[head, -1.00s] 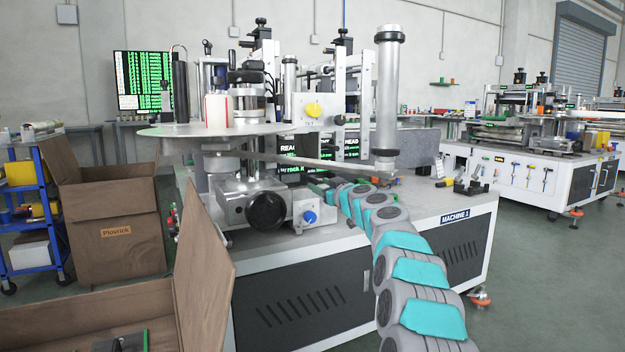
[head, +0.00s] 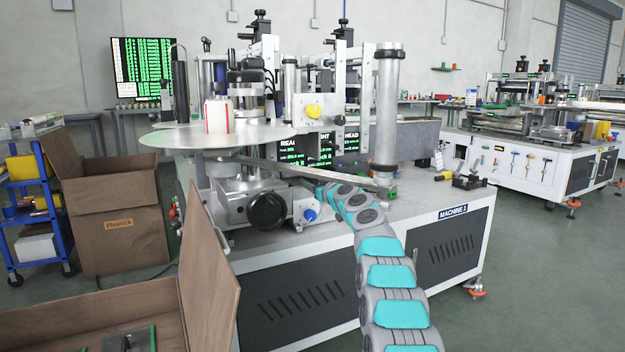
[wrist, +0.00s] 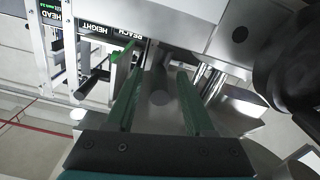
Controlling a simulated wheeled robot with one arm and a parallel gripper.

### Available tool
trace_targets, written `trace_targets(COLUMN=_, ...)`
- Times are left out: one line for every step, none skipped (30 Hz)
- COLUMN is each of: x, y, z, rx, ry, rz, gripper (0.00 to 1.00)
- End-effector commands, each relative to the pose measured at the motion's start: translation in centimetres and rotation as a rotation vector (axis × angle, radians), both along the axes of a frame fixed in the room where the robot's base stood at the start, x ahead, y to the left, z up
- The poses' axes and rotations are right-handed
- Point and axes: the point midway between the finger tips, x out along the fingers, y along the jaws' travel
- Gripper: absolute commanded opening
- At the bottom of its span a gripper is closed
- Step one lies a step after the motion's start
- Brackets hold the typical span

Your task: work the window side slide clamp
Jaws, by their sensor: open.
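The labeller, Machine 1, fills the middle of the head view, with its grey top (head: 420,207). I cannot tell which part is the window side slide clamp. My gripper (wrist: 160,95) is open in the wrist view, its two green fingers apart, with a grey metal part showing between and beyond them. Contact cannot be told. A large black knob (wrist: 290,65) is at the right, and a black handle (wrist: 90,84) at the left.
A long flat bar (head: 310,168) and a thick upright post (head: 387,110) stand close above my arm. A round plate (head: 215,138) carries a white roll. Open cardboard boxes (head: 120,220) stand at the left. Floor is clear at the right.

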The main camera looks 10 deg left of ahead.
Motion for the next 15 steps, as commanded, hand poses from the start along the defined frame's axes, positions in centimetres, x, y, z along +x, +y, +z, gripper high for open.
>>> trace_targets(x=0.01, y=-0.01, z=-0.01, rx=0.000, ry=0.000, rz=0.000, gripper=0.53)
trace_targets(x=0.00, y=0.00, z=-0.01, rx=0.000, ry=0.000, rz=0.000, gripper=0.53)
trace_targets(x=0.00, y=0.00, z=-0.02, rx=0.000, ry=0.000, rz=0.000, gripper=0.53)
trace_targets(x=0.00, y=0.01, z=-0.01, rx=0.000, ry=0.000, rz=0.000, gripper=0.53)
trace_targets(x=0.00, y=0.00, z=-0.02, rx=0.000, ry=0.000, rz=0.000, gripper=0.53)
trace_targets(x=-0.01, y=0.01, z=-0.01, rx=0.000, ry=0.000, rz=0.000, gripper=0.52)
trace_targets(x=-0.02, y=0.02, z=-0.01, rx=0.000, ry=0.000, rz=0.000, gripper=0.49)
trace_targets(x=-0.01, y=0.01, z=-0.01, rx=0.000, ry=0.000, rz=0.000, gripper=0.45)
trace_targets(x=-0.01, y=0.02, z=0.00, rx=0.000, ry=0.000, rz=0.000, gripper=0.41)
trace_targets(x=-0.02, y=0.02, z=-0.02, rx=0.000, ry=0.000, rz=0.000, gripper=0.38)
trace_targets(x=-0.02, y=0.02, z=-0.02, rx=0.000, ry=0.000, rz=0.000, gripper=0.34)
trace_targets(x=-0.02, y=0.03, z=0.00, rx=0.000, ry=0.000, rz=0.000, gripper=0.30)
trace_targets(x=-0.02, y=0.03, z=0.00, rx=0.000, ry=0.000, rz=0.000, gripper=0.26)
trace_targets(x=-0.02, y=0.03, z=-0.01, rx=0.000, ry=0.000, rz=0.000, gripper=0.23)
trace_targets(x=-0.02, y=0.03, z=-0.01, rx=0.000, ry=0.000, rz=0.000, gripper=0.18)
